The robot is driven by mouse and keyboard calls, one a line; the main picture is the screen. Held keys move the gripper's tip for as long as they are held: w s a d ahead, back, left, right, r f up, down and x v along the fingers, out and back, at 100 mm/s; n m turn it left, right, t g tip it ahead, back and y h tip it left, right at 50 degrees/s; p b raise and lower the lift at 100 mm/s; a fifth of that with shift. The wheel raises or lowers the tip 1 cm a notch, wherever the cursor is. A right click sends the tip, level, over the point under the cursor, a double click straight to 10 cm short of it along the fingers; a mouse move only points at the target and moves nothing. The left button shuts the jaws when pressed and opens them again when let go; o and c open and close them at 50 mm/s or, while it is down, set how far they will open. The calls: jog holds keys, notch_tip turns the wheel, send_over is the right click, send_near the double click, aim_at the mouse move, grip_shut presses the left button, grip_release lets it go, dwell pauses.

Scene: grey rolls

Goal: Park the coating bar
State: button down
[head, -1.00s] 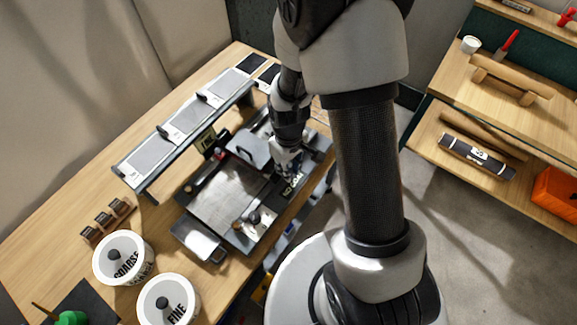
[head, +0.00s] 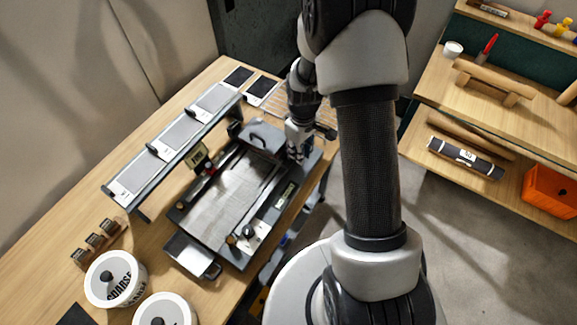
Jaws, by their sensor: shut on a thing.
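The coating machine has a flat metallic bed (head: 226,197) in a dark frame on the wooden bench. A dark block with an arched handle (head: 262,139) lies across the far end of the bed; I take it to be part of the coating bar's carriage. My gripper (head: 297,151) is at the right side of this far end, beside the block. It is shut on what seems to be the coating bar. The fingertips are small and partly hidden, so the exact hold is unclear.
A long rack with grey panels (head: 180,139) runs behind the machine. White tubs marked COARSE (head: 115,287) and FINE (head: 165,313) stand in front. A metal tray (head: 188,252) sits at the machine's near end. Wooden shelves (head: 480,125) stand at right across open floor.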

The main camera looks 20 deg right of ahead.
jog(key=shift+w+d, duration=0.75)
jog(key=shift+d, duration=0.2)
jog(key=shift+w+d, duration=0.7)
jog(key=shift+d, duration=0.2)
jog(key=shift+r, duration=0.1)
jog(key=c, duration=1.8)
grip_release()
jog(key=o, duration=0.3)
jog(key=shift+w+d, duration=0.1)
jog(key=shift+d, duration=0.15)
jog(key=r, duration=1.2)
jog(key=shift+a, duration=0.25)
